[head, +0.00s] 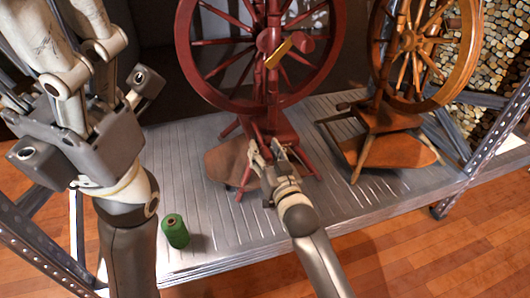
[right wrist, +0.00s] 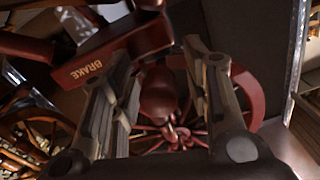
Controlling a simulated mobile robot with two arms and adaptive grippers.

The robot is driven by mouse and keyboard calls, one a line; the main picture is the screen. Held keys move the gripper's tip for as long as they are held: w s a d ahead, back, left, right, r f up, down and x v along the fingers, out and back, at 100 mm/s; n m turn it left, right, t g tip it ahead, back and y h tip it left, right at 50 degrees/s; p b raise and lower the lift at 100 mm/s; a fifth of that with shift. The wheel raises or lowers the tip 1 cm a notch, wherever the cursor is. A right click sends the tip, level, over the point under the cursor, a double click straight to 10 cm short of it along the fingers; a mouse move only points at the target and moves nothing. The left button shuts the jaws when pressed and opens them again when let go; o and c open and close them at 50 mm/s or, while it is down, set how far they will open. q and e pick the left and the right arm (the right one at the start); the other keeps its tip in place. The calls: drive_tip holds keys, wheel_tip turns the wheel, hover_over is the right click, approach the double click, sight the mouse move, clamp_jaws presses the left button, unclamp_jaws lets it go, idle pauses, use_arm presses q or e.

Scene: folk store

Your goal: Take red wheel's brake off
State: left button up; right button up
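The red spinning wheel (head: 272,125) stands on the slatted metal shelf in the head view. A red arm marked BRAKE (right wrist: 100,62) shows at upper left in the right wrist view, just beyond the left finger. My right gripper (head: 268,150) is at the wheel's lower frame. In the right wrist view its fingers (right wrist: 160,85) are apart, with a rounded red knob (right wrist: 158,95) between them; I cannot tell whether they touch it. My left gripper (head: 66,25) is raised at the left, empty, its fingers apart and its tips cut off by the picture edge.
A brown wooden spinning wheel (head: 382,120) stands to the right on the same shelf (head: 215,215). A green thread spool (head: 175,231) stands near the shelf's front edge. A perforated metal post (head: 500,125) bounds the right side. The shelf's front middle is mostly clear.

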clamp_jaws()
